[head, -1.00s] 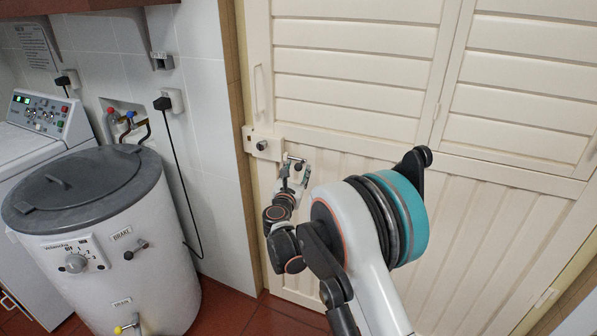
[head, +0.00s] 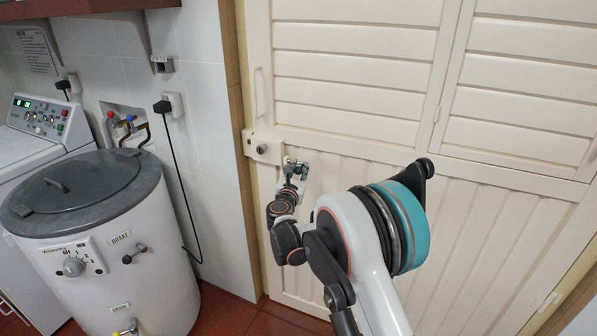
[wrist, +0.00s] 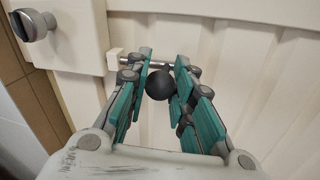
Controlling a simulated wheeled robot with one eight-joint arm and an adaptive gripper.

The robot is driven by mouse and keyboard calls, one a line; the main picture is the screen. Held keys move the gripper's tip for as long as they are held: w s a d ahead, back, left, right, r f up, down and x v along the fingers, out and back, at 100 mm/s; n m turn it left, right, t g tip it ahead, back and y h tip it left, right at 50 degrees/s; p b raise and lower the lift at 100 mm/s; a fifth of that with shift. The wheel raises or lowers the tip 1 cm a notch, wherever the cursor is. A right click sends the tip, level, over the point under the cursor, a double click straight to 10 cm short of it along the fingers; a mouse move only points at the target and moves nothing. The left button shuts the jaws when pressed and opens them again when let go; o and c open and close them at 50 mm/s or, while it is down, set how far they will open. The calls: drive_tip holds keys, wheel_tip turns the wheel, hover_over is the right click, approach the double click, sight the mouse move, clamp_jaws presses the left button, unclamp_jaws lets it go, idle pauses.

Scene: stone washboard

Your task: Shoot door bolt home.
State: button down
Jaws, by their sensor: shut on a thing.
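The door bolt shows in the wrist view as a metal rod (wrist: 131,62) with a dark round knob (wrist: 160,84). My gripper (wrist: 163,72) has its teal-padded fingers on both sides of the knob and is shut on it. In the head view my gripper (head: 296,168) is at the door, just right of the cream lock box (head: 263,148). The fingers hide most of the bolt there. The rod's left part runs to a small pale block (wrist: 115,62) beside the lock box, which also shows in the wrist view (wrist: 72,42).
The cream louvred door (head: 350,70) fills the right side. A round knob (wrist: 34,24) sticks out of the lock box. A pale pull handle (head: 259,92) is above it. A white tub (head: 120,250) with a grey lid stands left, and a tiled wall lies between.

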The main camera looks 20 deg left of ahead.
sight(288, 161)
drive_tip(key=a, duration=0.4)
drive_tip(key=shift+w+a, duration=0.15)
drive_tip(key=shift+a, duration=0.25)
drive_tip(key=c, duration=1.3)
unclamp_jaws()
drive_tip(key=shift+a, duration=0.2)
drive_tip(key=shift+c, duration=0.2)
drive_tip(key=shift+d, duration=0.1)
drive_tip(key=s+d, duration=0.1)
drive_tip(key=s, duration=1.1)
drive_tip(key=shift+d, duration=0.35)
